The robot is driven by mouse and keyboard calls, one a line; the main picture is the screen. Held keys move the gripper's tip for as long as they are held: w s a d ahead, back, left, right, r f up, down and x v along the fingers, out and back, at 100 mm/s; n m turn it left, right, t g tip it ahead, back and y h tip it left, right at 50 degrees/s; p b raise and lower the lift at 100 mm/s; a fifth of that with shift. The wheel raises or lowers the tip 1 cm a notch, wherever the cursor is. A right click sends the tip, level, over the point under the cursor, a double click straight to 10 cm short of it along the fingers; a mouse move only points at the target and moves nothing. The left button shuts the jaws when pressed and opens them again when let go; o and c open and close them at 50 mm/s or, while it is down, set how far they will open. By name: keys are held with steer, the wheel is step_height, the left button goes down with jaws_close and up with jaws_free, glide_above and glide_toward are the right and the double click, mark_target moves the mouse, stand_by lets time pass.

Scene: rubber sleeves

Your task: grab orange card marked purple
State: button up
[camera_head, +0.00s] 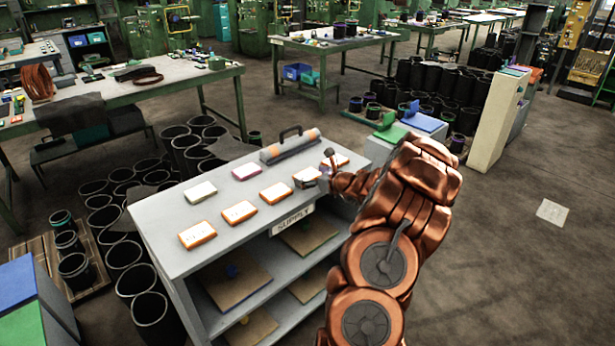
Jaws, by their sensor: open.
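Several orange-edged cards with pale tops lie on the grey supply cabinet (160,240). The front three are an orange card (198,236), a second orange card (240,212) and a third orange card (275,193). A fourth orange card (306,177) lies at my gripper, and a fifth orange card (337,161) lies just behind it, partly hidden. The marks on the cards are too small to read. My gripper (324,169) is open, low over the cabinet's right edge beside the fourth card. I cannot tell whether it touches it.
A pale green-edged card (200,193) and a purple-edged card (246,171) lie in the left row. Black sleeves (150,307) crowd the floor at left. Floor at right is mostly clear.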

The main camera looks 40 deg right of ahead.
steer(key=c, duration=0.9)
steer(key=shift+r, duration=0.1)
